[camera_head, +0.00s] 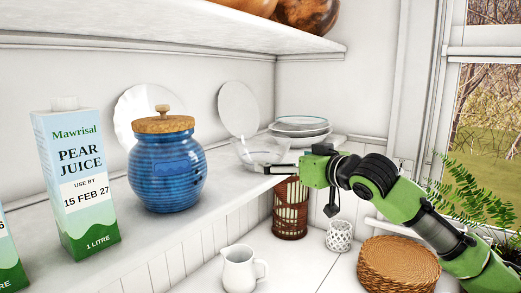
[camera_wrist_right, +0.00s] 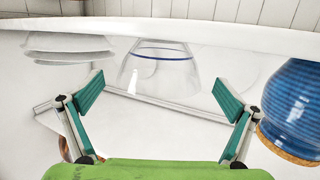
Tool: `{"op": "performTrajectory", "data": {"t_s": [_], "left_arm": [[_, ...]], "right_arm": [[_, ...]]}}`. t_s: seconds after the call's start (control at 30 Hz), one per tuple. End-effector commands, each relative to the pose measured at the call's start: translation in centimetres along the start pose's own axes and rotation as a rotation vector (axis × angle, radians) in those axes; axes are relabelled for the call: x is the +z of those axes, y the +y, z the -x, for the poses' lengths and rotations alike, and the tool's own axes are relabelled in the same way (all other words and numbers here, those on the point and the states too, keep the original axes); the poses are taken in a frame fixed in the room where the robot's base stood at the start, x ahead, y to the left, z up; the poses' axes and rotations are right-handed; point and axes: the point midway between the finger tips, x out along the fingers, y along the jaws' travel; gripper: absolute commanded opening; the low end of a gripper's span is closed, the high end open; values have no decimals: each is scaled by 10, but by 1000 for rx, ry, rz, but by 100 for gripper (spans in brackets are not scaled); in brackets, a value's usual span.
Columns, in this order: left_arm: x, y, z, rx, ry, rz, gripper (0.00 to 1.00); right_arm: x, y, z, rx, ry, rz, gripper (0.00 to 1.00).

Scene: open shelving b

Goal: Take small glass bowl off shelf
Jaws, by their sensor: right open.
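The small glass bowl (camera_head: 260,149) is clear and stands on the white shelf (camera_head: 232,192), near the stacked plates. My right gripper (camera_head: 281,169) reaches in from the right, with its fingers at the near right side of the bowl. In the right wrist view the bowl (camera_wrist_right: 158,70) appears upside down with a blue line near its base. It lies ahead of and between the spread fingers of the right gripper (camera_wrist_right: 160,92), which are open and empty. A gap shows on both sides of the bowl. My left gripper is not in view.
A stack of plates (camera_head: 301,126) stands right of the bowl. A blue jar with a wooden lid (camera_head: 167,165) and a pear juice carton (camera_head: 77,175) stand left. An upper shelf (camera_head: 170,25) hangs above.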

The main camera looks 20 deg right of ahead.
Motion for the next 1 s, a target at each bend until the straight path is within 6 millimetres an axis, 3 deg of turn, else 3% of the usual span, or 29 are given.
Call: {"op": "performTrajectory", "data": {"t_s": [0.13, 0.37, 0.7, 1.0], "left_arm": [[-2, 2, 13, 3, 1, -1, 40], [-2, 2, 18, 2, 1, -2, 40], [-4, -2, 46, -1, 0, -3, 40], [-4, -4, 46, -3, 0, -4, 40]], "right_arm": [[-3, 0, -27, 0, 0, -1, 100], [-2, 0, -43, 0, 1, 1, 100], [-3, -3, -86, 0, 0, 0, 100], [0, -2, -92, 0, 1, 2, 100]]}}
